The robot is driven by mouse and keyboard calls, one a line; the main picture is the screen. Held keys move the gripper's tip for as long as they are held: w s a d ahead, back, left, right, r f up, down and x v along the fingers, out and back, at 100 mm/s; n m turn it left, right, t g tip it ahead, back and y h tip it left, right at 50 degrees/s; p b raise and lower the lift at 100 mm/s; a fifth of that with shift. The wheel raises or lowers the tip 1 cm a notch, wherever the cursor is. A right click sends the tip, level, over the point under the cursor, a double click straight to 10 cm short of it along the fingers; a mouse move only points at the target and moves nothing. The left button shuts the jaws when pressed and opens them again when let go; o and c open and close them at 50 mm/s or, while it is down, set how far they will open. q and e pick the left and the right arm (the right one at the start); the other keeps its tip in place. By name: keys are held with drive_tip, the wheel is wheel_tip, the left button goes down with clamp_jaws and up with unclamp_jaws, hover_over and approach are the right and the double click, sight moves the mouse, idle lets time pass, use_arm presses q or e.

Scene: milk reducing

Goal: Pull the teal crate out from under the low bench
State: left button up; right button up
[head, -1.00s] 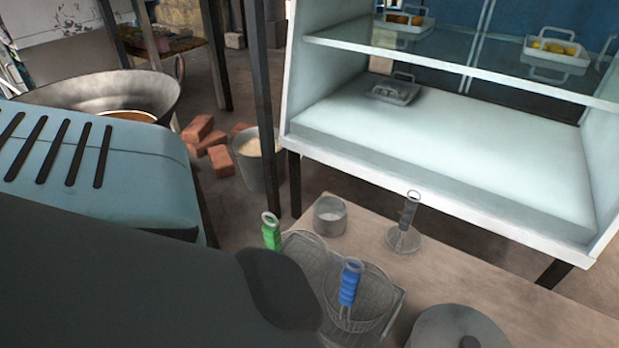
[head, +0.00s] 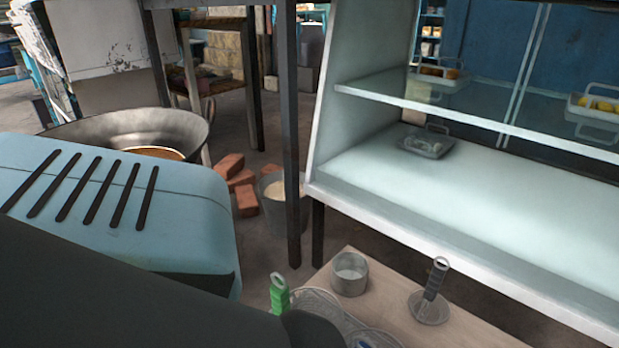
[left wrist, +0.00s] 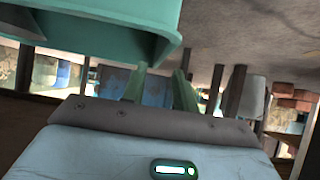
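In the left wrist view, a teal box-like thing with a rim, taken as the teal crate (left wrist: 90,40), fills the upper left and is cut off by the frame. My left gripper (left wrist: 160,88) shows below its rim. Its two greenish fingers stand apart with nothing between them. I cannot tell whether a finger touches the rim. No crate shows in the head view.
A wooden table (head: 465,335) holds a metal cup (head: 349,275), a masher (head: 432,290) and strainers. A white glass-shelved case (head: 400,210) stands behind. A bucket (head: 280,215), red bricks (head: 240,180) and a large pan (head: 150,125) stand left of the case.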

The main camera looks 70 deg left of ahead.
use_arm(q)
drive_tip(key=b+x, duration=0.3)
drive_tip(key=x, duration=0.2)
drive_tip(key=shift+w+a+f+b, duration=0.1)
drive_tip(key=shift+a+f+b, duration=0.05)
drive_tip(key=shift+f+b, duration=0.2)
drive_tip(key=shift+w+a+f+b, duration=0.25)
drive_tip(key=shift+w+b, duration=0.1)
drive_tip(key=shift+w, duration=0.1)
drive_tip(key=shift+r, duration=0.1)
drive_tip(key=c, duration=0.6)
clamp_jaws()
